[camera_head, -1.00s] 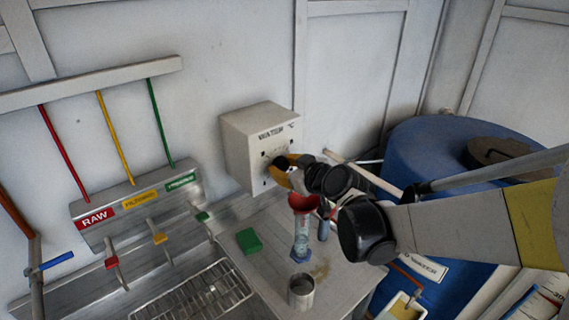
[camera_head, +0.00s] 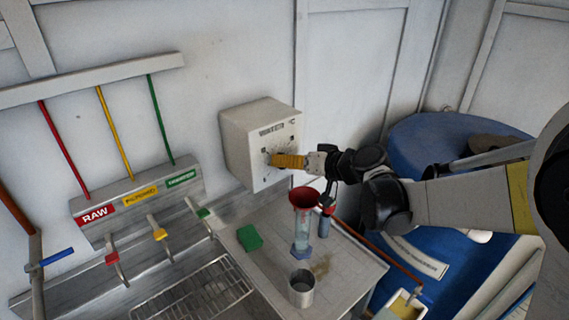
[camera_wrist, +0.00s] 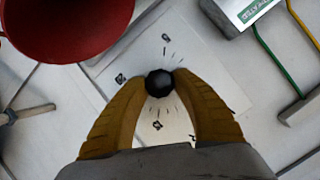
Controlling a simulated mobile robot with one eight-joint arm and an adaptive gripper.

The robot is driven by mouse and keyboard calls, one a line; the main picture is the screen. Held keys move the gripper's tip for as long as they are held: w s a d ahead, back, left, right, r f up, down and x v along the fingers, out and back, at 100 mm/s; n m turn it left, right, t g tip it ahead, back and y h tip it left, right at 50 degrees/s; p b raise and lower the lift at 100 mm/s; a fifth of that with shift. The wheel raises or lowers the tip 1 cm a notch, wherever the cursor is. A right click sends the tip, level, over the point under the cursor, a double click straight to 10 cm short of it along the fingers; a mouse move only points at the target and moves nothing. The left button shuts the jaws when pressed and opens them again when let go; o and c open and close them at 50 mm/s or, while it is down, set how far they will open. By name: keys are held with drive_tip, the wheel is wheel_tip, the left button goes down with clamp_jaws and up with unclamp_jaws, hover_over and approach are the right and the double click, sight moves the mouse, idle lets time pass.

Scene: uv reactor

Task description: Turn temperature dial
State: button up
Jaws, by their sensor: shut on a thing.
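A white box (camera_head: 237,150) is mounted on the wall, with a panel of printed marks facing my arm. The black round temperature dial (camera_wrist: 159,83) sits at the middle of this panel in the wrist view, with tick marks and small symbols around it. My gripper (camera_wrist: 160,88) has one yellow finger on each side of the dial and is shut on it. In the head view my gripper (camera_head: 277,160) reaches the panel from the right, and its fingers hide the dial.
Below the box, a counter (camera_head: 345,275) holds a red funnel (camera_head: 304,196) on a clear cylinder, a metal cup (camera_head: 301,288) and a green block (camera_head: 249,238). Labelled taps stand at the left, by the RAW sign (camera_head: 95,215). A blue barrel (camera_head: 420,135) stands at the right.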

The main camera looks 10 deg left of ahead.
drive_tip(key=m+g+y+b, duration=0.1)
drive_tip(key=m, duration=0.1)
drive_tip(key=shift+f+m+y, duration=0.1)
drive_tip(key=shift+m+y, duration=0.2)
drive_tip(key=m+y+b, duration=0.1)
drive_tip(key=m, duration=0.1)
drive_tip(key=shift+w+m+g+b, duration=0.1)
drive_tip(key=shift+m+g+b, duration=0.2)
drive_tip(key=shift+g, duration=0.1)
drive_tip(key=m+y+b, duration=0.2)
drive_tip(key=m, duration=0.2)
drive_tip(key=shift+y, duration=0.4)
drive_tip(key=shift+m, duration=0.4)
drive_tip(key=o, duration=1.2)
drive_tip(key=shift+b, duration=0.3)
drive_tip(key=shift+d, duration=0.15)
